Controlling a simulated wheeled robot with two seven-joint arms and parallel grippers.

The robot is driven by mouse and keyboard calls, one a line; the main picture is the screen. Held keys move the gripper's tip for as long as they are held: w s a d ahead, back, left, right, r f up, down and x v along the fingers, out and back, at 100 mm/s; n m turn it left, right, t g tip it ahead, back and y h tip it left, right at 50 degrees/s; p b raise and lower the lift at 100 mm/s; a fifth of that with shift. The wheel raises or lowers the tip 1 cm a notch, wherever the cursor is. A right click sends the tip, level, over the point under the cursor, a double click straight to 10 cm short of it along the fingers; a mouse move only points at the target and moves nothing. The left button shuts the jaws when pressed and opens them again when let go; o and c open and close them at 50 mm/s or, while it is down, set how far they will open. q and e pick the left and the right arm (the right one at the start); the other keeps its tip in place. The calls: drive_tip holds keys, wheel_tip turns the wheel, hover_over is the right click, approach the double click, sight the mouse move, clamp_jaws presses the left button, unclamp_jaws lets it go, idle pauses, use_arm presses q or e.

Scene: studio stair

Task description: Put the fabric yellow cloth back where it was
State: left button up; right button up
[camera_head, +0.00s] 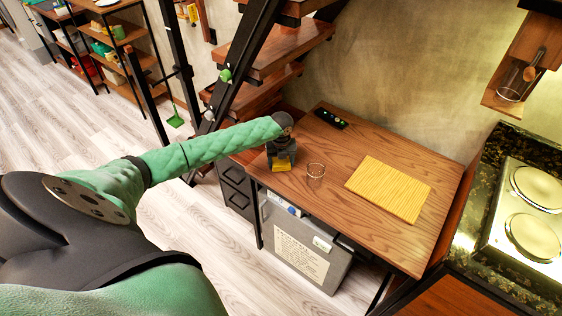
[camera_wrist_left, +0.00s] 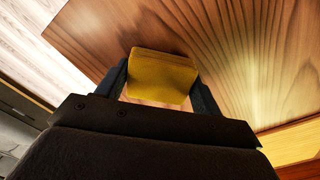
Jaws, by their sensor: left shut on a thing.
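The yellow cloth (camera_wrist_left: 162,78) is a small folded piece between the two dark fingers of my left gripper (camera_wrist_left: 160,90) in the left wrist view. In the head view the cloth (camera_head: 281,165) shows just below my left gripper (camera_head: 281,157), over the left end of the wooden table (camera_head: 335,232). The gripper is shut on the cloth. I cannot tell whether the cloth touches the table top. My right gripper is in neither view.
A yellow board (camera_head: 389,189) lies on the table's right side, and a black object (camera_head: 331,118) lies at the back. Stairs (camera_head: 275,60) rise behind. A stove (camera_head: 530,215) is at right.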

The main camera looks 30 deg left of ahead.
use_arm(q)
drive_tip(key=shift+f, duration=0.1)
drive_tip(key=o, duration=1)
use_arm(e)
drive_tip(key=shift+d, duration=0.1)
use_arm(q)
drive_tip(key=shift+r, duration=0.25)
wheel_tip(320, 180, up, 2)
drive_tip(key=shift+r+b, duration=0.15)
drive_tip(key=shift+b, duration=0.45)
drive_tip(key=shift+r+b, duration=1.2)
drive_tip(key=shift+r, duration=3.5)
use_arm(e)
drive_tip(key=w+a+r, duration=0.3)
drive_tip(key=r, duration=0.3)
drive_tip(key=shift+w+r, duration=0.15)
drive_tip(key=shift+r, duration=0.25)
